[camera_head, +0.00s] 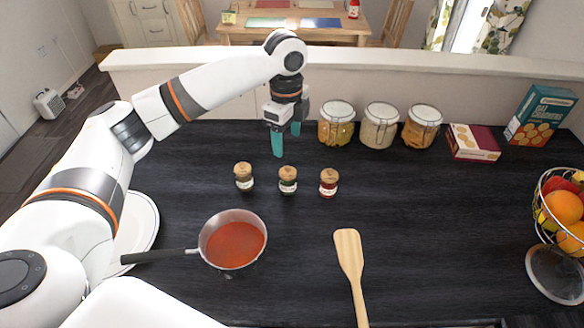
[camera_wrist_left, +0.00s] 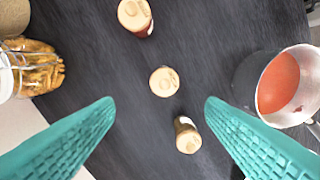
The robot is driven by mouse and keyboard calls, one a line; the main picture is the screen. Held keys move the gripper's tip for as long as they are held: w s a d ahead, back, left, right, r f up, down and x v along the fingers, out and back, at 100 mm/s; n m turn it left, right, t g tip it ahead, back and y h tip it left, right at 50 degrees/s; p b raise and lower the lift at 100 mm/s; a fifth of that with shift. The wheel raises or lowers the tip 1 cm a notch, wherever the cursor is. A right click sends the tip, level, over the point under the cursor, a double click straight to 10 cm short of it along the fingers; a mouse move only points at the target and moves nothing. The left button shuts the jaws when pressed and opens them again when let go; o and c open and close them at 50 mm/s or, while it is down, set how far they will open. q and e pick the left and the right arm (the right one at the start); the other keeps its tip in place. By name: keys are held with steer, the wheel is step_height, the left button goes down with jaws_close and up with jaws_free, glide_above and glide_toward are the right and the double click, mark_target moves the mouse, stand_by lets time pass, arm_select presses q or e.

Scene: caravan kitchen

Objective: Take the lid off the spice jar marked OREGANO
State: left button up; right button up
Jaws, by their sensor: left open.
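Three small spice jars with cork-coloured lids stand in a row on the dark counter (camera_head: 420,245): the left jar (camera_head: 244,177), the middle jar (camera_head: 288,181) and the right jar (camera_head: 329,183), which has red contents. Their labels are too small to read, so I cannot tell which is OREGANO. All three lids are on. My left gripper (camera_head: 286,142) is open and empty, above and behind the row. In the left wrist view, the middle jar (camera_wrist_left: 164,81) and left jar (camera_wrist_left: 187,138) show between or just beyond the teal fingers (camera_wrist_left: 160,103); the right jar (camera_wrist_left: 136,17) is at the top.
A saucepan of red sauce (camera_head: 235,245) stands in front of the jars, and a wooden spatula (camera_head: 350,260) lies to its right. Large glass jars (camera_head: 379,127) stand behind, right of my gripper. Boxes (camera_head: 473,143) and a fruit basket (camera_head: 560,210) are farther right. The counter's right middle is clear.

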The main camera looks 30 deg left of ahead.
mark_target(287, 167)
arm_select(q)
steer(key=f, duration=0.3)
steer(key=shift+s+f+p, duration=0.2)
steer(key=shift+s+p, duration=0.1)
steer(key=shift+s, duration=0.05)
steer(key=shift+w+f, duration=0.2)
steer(key=shift+f, duration=0.15)
steer(key=shift+f+p, duration=0.3)
steer(key=shift+f, duration=0.05)
steer(key=f, duration=0.1)
steer(key=f+p, duration=0.1)
steer(key=f, duration=0.1)
steer(key=shift+s+d+f, duration=0.15)
steer(key=shift+s+d, duration=0.05)
steer(key=shift+s, duration=0.15)
steer(key=shift+f, duration=0.4)
steer(key=shift+w+f, duration=0.15)
steer(key=c, duration=1.1)
